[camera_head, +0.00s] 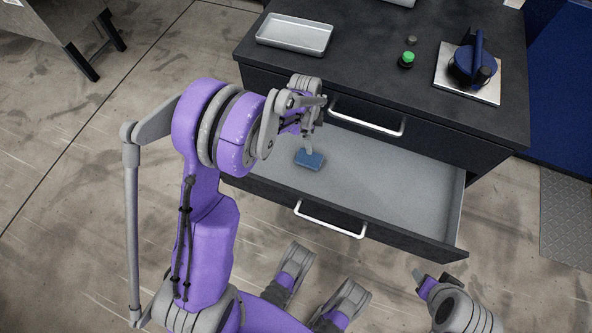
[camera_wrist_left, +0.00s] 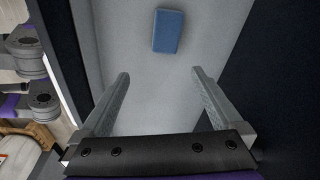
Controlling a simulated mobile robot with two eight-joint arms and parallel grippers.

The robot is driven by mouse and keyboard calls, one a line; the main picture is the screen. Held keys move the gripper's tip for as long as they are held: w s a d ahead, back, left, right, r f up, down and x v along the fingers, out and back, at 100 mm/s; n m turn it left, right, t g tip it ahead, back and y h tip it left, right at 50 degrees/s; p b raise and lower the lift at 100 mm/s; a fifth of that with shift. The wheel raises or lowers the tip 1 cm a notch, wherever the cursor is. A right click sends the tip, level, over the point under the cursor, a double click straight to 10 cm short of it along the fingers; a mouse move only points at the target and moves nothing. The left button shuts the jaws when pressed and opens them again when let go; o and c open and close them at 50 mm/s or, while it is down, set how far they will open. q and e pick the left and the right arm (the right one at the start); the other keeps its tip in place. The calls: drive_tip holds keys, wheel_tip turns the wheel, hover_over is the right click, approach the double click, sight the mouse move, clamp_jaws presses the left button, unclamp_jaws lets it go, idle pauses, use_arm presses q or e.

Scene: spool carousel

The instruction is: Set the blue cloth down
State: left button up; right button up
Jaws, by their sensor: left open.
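The blue cloth (camera_head: 310,159) is a small folded block lying flat on the floor of the open drawer (camera_head: 390,185), toward its left end. It also shows in the left wrist view (camera_wrist_left: 168,31), beyond the fingertips and apart from them. My left gripper (camera_head: 311,142) is over the drawer, close to the cloth. In the left wrist view its two fingers (camera_wrist_left: 160,74) are spread with nothing between them. My right gripper (camera_head: 432,283) is at the lower right, outside the drawer; its fingers are too unclear to read.
The dark cabinet top (camera_head: 370,65) holds a metal tray (camera_head: 295,34), a green-capped item (camera_head: 407,59) and a blue device on a light plate (camera_head: 472,66). A closed drawer's handle (camera_head: 367,117) is above the open drawer. The drawer's middle and right are bare.

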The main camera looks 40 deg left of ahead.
use_arm(q)
drive_tip(key=s+d+r+n+t, duration=0.1)
drive_tip(key=s+d+r+n, duration=0.5)
drive_tip(key=s+r, duration=0.45)
drive_tip(key=s+d+r+n+t+y, duration=0.1)
drive_tip(key=s+n, duration=0.5)
drive_tip(key=s, duration=0.6)
wheel_tip(320, 180, up, 2)
drive_tip(key=d+t, duration=0.1)
drive_tip(key=d, duration=0.1)
drive_tip(key=shift+s+d+n, duration=0.3)
drive_tip(key=shift+d+n, duration=0.05)
drive_tip(key=shift+n, duration=0.05)
